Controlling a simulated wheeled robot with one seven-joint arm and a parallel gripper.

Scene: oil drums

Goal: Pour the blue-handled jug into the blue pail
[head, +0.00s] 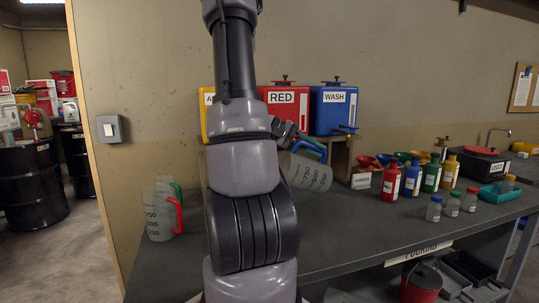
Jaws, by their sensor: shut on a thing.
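The blue-handled jug (309,174) is a translucent measuring jug with printed marks. It is tilted and stands out to the right of my arm, in front of the wooden stand; I cannot tell whether it touches the counter. My gripper (294,138) is dark, partly hidden by my arm, and shut on the jug at its handle (310,148). The level of any liquid in the jug is too small to tell. No blue pail is visible in this view; my arm hides part of the counter.
Jugs with red and green handles (161,212) stand at the counter's left end. Red (285,106) and blue WASH (333,110) tanks sit behind. Several coloured bottles (413,180) and small jars (452,205) stand right. A red pail (421,283) is below the counter (345,232).

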